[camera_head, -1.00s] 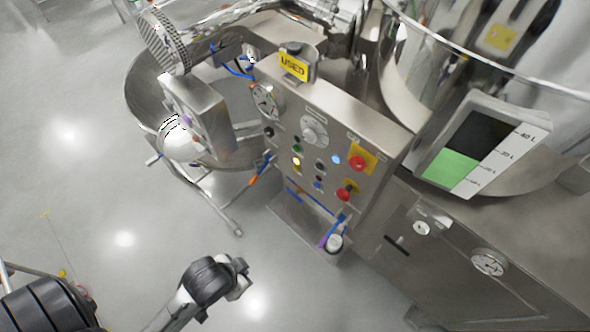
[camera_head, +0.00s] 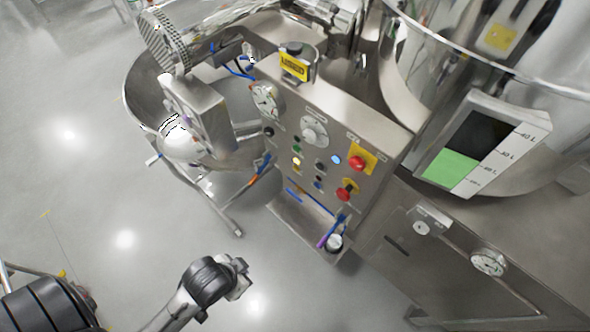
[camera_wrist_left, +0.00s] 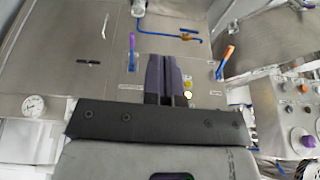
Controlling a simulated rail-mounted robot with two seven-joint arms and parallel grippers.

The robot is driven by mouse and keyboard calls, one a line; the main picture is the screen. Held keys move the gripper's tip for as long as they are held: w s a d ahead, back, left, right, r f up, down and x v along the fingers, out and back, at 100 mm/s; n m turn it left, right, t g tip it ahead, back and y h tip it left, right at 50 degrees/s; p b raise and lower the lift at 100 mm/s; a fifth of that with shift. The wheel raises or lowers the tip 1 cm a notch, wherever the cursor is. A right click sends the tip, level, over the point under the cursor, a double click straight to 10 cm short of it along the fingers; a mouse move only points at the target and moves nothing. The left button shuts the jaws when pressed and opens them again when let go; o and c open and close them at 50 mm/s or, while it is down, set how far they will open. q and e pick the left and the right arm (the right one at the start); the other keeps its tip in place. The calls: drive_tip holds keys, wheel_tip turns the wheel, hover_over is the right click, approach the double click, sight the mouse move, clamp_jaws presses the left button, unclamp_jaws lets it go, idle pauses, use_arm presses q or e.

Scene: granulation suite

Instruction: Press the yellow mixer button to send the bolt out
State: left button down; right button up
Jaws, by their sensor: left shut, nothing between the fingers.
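The yellow mixer button (camera_head: 296,161) is a small lit button in the left column of the steel control panel (camera_head: 330,135), below a green button. My left gripper (camera_head: 243,276) is in the lower middle of the head view, below and left of the panel and apart from it in the picture. In the left wrist view its dark fingers (camera_wrist_left: 165,72) are shut together with nothing between them. No bolt can be made out. My right gripper is not in view.
Red stop buttons (camera_head: 357,163) sit on the panel's right side. A tray (camera_head: 297,222) with a blue tool and a pen juts out below it. A round steel bowl (camera_head: 140,95) stands left. A large vessel with a level display (camera_head: 480,150) is right.

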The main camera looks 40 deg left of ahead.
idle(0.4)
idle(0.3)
use_arm(q)
drive_tip(key=w+a+f+n+t+b, duration=0.1)
drive_tip(key=w+a+f+t+b, duration=0.2)
drive_tip(key=w+f+b, duration=1)
drive_tip(key=w+a+f+n+t+b, duration=0.1)
drive_tip(key=w+a+f+t+b, duration=0.15)
drive_tip(key=w+f+b, duration=1)
drive_tip(key=w+a+n+t+y, duration=0.2)
drive_tip(key=w+a+t, duration=0.2)
drive_tip(key=w+t, duration=0.35)
drive_tip(key=s+a+r+n+t+y, duration=0.2)
drive_tip(key=s+a+r+t+y, duration=0.2)
drive_tip(key=r+t+y, duration=0.2)
wheel_tip(320, 180, up, 3)
drive_tip(key=shift+s+r+n+t+y, duration=0.15)
drive_tip(key=shift+s+n+t+y, duration=0.2)
drive_tip(key=shift+y, duration=0.65)
